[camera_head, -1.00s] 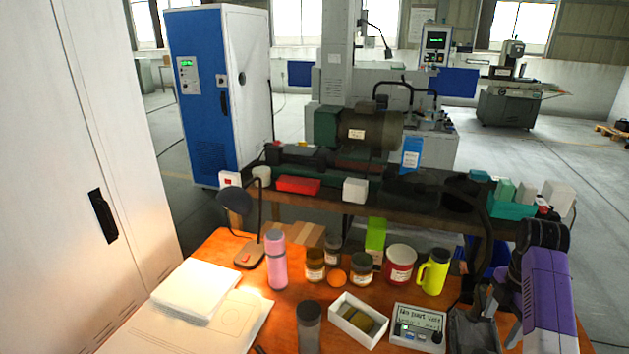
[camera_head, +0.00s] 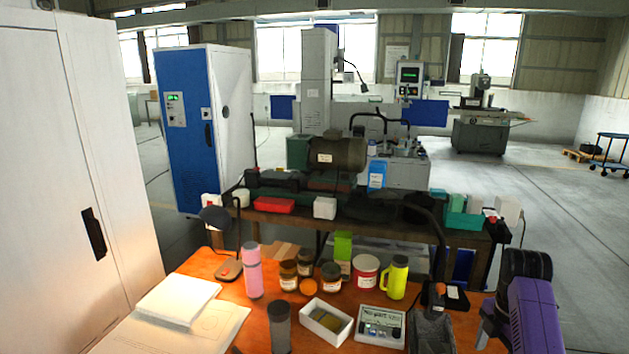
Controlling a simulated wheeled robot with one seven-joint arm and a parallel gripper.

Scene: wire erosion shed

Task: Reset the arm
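My arm shows at the lower right in the head view, with a purple link and a black joint. My gripper (camera_head: 482,338) is at its lower end, low by the right edge of the orange-brown table (camera_head: 200,262). Only a grey finger part shows, so I cannot tell whether it is open or shut. I see nothing held in it. A dark grey bin (camera_head: 432,330) stands just left of it.
A workbench (camera_head: 330,222) stands behind.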

